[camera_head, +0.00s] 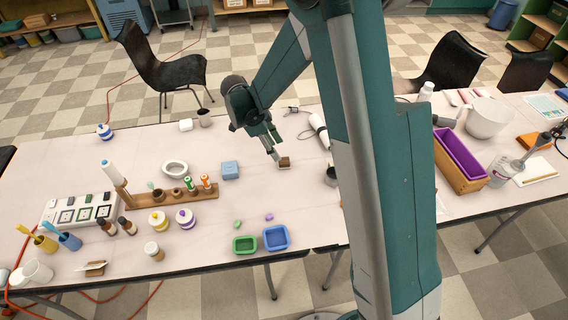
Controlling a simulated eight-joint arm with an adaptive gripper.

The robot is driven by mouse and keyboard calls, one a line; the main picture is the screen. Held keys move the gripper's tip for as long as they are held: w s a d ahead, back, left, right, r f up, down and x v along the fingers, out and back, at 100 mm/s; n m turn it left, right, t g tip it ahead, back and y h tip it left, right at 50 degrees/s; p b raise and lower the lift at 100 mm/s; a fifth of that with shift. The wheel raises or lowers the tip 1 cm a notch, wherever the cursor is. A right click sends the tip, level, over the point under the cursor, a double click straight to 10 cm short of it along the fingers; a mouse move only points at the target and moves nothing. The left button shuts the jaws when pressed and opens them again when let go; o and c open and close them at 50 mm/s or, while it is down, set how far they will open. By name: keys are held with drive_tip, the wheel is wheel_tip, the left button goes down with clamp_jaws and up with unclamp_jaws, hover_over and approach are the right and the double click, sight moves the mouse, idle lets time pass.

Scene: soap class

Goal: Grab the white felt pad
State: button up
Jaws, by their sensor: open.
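No thing shows plainly as a white felt pad at this size. A small brown block with a pale white edge (285,163) lies on the table just below and right of my gripper (274,154). A small white block (186,125) lies farther back on the left, apart from my gripper. I cannot tell which of these is the pad. My gripper is open and points down close to the brown block; whether it touches the block is not clear. The fingertips are small and hard to make out.
A green tray (244,245) and a blue tray (276,238) lie at the front. A white bottle-like tool (318,129) lies to the right. My arm hides part of the table.

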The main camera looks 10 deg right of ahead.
sight(284, 160)
drive_tip(key=shift+x, duration=1.3)
drive_tip(key=shift+b+x, duration=0.95)
drive_tip(key=shift+x, duration=1.65)
drive_tip(key=shift+w+d, duration=0.1)
drive_tip(key=shift+w, duration=0.05)
drive_tip(key=c, duration=1)
